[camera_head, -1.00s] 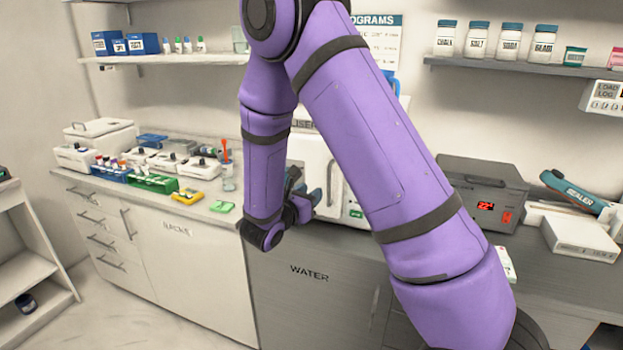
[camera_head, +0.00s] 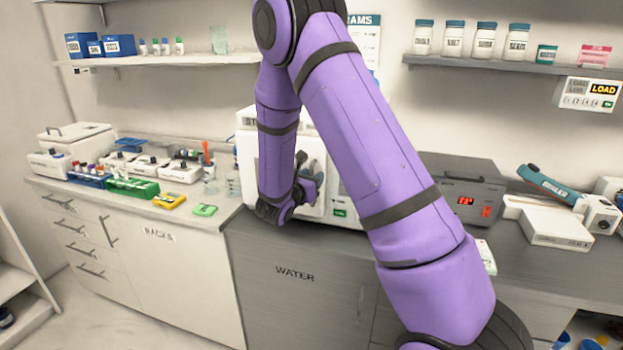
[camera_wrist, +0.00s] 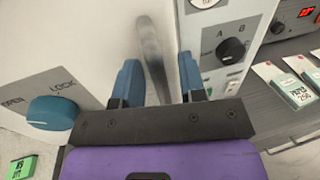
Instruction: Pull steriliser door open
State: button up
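The white steriliser (camera_head: 246,160) stands on the counter, partly hidden behind my arm in the head view. Its door (camera_wrist: 85,40) looks closed in the wrist view. A grey upright bar handle (camera_wrist: 150,50) stands out from the door. A blue-teal knob marked OPEN and LOCK (camera_wrist: 52,112) is at the left in the wrist view. My gripper (camera_wrist: 160,85) is open, with teal fingers on either side of the handle's lower part and gaps showing. In the head view my gripper (camera_head: 312,180) is in front of the steriliser, its fingers small and partly hidden.
The steriliser's control panel (camera_wrist: 228,60) with an A/B dial is right of the fingers. A dark grey device with a red display (camera_head: 465,180) and a sealer (camera_head: 550,188) stand farther right. Grey cabinet fronts (camera_head: 290,300) lie below.

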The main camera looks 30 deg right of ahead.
jog(key=shift+c, duration=0.5)
grip_shut()
